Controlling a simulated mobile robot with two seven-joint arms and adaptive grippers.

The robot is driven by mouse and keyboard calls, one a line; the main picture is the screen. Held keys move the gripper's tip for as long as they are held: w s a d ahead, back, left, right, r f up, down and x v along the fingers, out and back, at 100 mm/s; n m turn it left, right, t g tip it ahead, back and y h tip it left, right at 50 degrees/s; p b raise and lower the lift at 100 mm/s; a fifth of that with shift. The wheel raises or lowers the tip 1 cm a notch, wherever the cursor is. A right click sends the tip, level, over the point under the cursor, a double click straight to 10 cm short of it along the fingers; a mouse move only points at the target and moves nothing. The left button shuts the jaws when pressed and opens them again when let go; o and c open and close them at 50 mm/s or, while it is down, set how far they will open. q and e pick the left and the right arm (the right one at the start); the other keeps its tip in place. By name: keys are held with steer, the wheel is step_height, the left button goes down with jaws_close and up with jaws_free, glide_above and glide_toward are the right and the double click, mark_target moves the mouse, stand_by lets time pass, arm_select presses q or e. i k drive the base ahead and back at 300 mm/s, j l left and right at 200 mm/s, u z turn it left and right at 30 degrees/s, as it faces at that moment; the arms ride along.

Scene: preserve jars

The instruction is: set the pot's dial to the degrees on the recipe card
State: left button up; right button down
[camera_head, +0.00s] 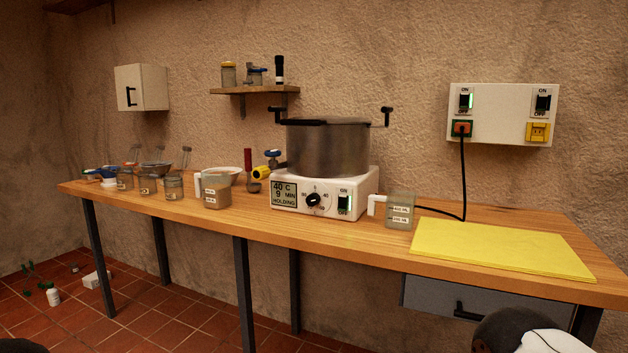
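The metal pot (328,150) stands on a white heater base (361,200) near the middle of the wooden table. Its dark handles stick out at both sides. The base has a black round dial (313,199) with a pale pointer mark, whose exact angle is too small to read. A display (284,195) left of the dial reads 40 C, 9 MIN, HOLDING. I cannot make out a recipe card. Neither gripper is in view; only dark and white parts of my arms show at the bottom edge.
Several jars (174,187) stand farther left. A yellow mat (500,248) lies bare at right. A black cord (463,180) runs up to the wall panel (503,100).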

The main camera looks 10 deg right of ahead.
mark_target(313, 199)
steer(key=i+j+z, duration=0.1)
steer(key=j, duration=0.25)
steer(key=i+j+z, duration=0.1)
steer(key=j, duration=0.3)
steer(key=i+j+z, duration=0.15)
steer(key=j, duration=0.25)
steer(key=i+j+z, duration=0.1)
steer(key=i+j, duration=0.15)
steer(key=j, duration=0.15)
steer(key=i+j+z, duration=0.1)
steer(key=j, duration=0.3)
